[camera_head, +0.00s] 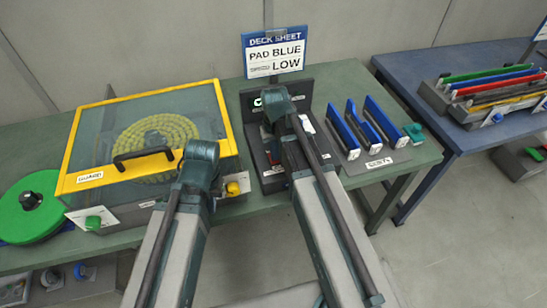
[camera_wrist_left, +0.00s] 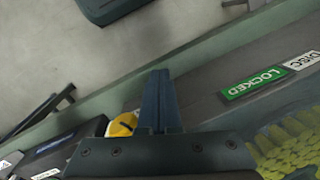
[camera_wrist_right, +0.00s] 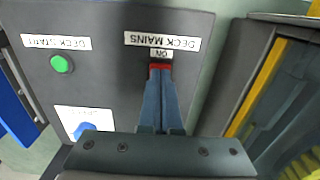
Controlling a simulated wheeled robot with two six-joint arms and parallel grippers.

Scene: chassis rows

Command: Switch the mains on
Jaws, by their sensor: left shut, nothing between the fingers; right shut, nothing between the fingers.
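The deck mains switch shows as a small red strip (camera_wrist_right: 161,66) on a dark control panel (camera_wrist_right: 100,85) in the right wrist view. An "ON" label (camera_wrist_right: 161,54) and a "DECK MAINS" label (camera_wrist_right: 162,41) sit beside it. My right gripper (camera_wrist_right: 160,74) is shut and empty, its tips right at the red strip and covering the rest of the switch; I cannot tell whether they touch or press it. My left gripper (camera_wrist_left: 160,73) is shut and empty, near a yellow knob (camera_wrist_left: 122,124) at the guarded box's front.
The panel also has a green "DECK START" button (camera_wrist_right: 62,64) and a blue knob (camera_wrist_right: 86,130). The yellow-framed guard box (camera_head: 150,190) stands left, blue pads in a rack (camera_head: 372,165) right. A blue table (camera_head: 430,60) is further right.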

